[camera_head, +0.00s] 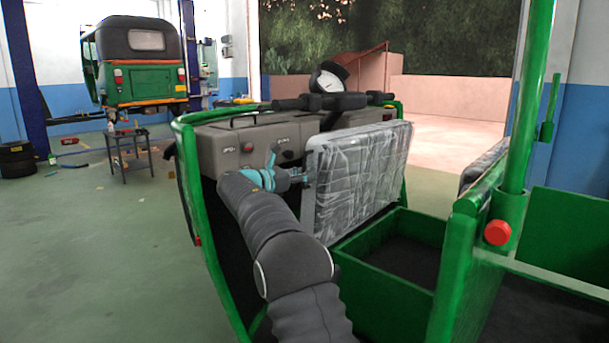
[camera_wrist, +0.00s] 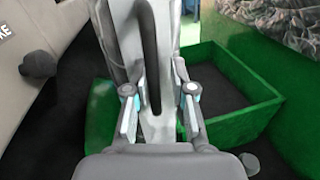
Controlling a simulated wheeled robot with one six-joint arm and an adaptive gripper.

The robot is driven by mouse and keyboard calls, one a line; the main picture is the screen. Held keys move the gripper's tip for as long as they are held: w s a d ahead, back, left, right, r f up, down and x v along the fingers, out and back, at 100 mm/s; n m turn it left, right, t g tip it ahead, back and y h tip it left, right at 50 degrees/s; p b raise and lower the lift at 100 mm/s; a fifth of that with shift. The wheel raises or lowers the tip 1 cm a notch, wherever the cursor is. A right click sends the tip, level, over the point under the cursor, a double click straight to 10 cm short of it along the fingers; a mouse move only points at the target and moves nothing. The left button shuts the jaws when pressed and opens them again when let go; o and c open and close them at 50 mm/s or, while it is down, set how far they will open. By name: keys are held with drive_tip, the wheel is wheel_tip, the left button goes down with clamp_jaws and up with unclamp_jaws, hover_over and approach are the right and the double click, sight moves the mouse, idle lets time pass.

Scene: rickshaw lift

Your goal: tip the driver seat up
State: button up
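The driver seat (camera_head: 358,175) is a flat grey cushion under clear wrinkled plastic. It stands tipped up, nearly upright, above the open green seat box (camera_head: 385,272). My gripper (camera_head: 302,177) is at the seat's near left edge, in front of the dashboard. In the wrist view, my gripper (camera_wrist: 159,92) has one finger on each side of the seat's edge (camera_wrist: 160,128), with the fingers apart. Whether both pads press on the seat is not clear. The seat's hinge is hidden.
A green frame post (camera_head: 530,90) and a partition with a red knob (camera_head: 497,233) rise at right. The floor at left is mostly clear around a small table (camera_head: 128,140).

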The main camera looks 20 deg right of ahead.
drive_tip(key=v, duration=1.2)
drive_tip(key=shift+r, duration=0.1)
